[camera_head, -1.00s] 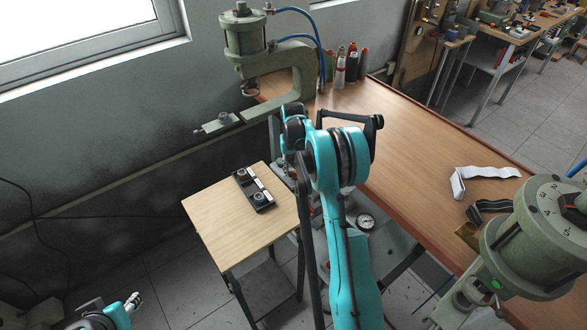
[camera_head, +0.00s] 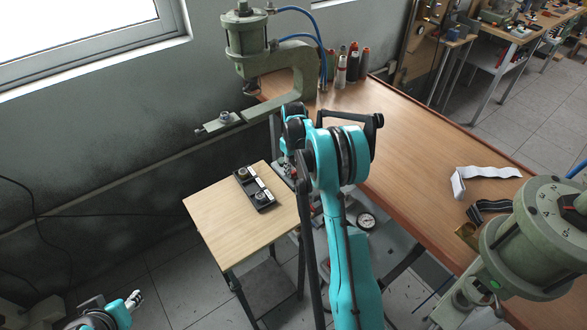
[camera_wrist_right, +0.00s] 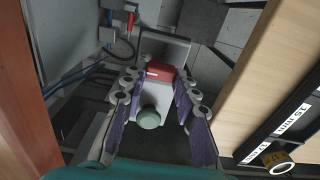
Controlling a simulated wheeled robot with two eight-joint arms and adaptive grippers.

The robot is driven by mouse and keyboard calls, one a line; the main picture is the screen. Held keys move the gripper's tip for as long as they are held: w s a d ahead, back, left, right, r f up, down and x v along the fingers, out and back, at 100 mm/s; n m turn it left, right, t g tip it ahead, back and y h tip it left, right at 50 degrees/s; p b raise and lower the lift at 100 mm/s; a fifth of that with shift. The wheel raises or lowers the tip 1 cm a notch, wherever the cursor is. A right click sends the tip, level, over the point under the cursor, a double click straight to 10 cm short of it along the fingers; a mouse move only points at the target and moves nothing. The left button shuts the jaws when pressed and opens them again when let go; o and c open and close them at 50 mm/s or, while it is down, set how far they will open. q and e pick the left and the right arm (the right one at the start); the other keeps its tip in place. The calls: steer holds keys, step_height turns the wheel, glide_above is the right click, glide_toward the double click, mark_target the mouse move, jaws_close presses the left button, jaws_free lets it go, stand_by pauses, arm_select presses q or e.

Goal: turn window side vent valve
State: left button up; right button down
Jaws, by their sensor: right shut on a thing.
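In the right wrist view, a red valve handle (camera_wrist_right: 160,72) lies between the fingertips of my right gripper (camera_wrist_right: 159,77). The purple-padded fingers are shut on it from both sides. A pale green round knob (camera_wrist_right: 149,118) sits between the fingers, nearer the camera. In the head view my right gripper reaches down between the small wooden table and the long bench, mostly hidden behind my teal arm, so the handle cannot be made out there. My left gripper (camera_head: 136,298) is low at the left, away from everything; its opening is too small to judge.
A green press (camera_head: 245,40) stands at the bench's window end, another (camera_head: 535,240) at the right. The small table (camera_head: 220,220) holds a black fixture (camera_head: 254,188). Another red handle (camera_wrist_right: 130,22) and blue hoses (camera_wrist_right: 85,75) lie left of my fingers; the table edge is close on their right.

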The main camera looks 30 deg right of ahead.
mark_target(293, 171)
steer(key=c, duration=1.2)
jaws_free()
steer(key=shift+o, duration=0.2)
steer(key=shift+r, duration=0.1)
step_height(293, 171, up, 12)
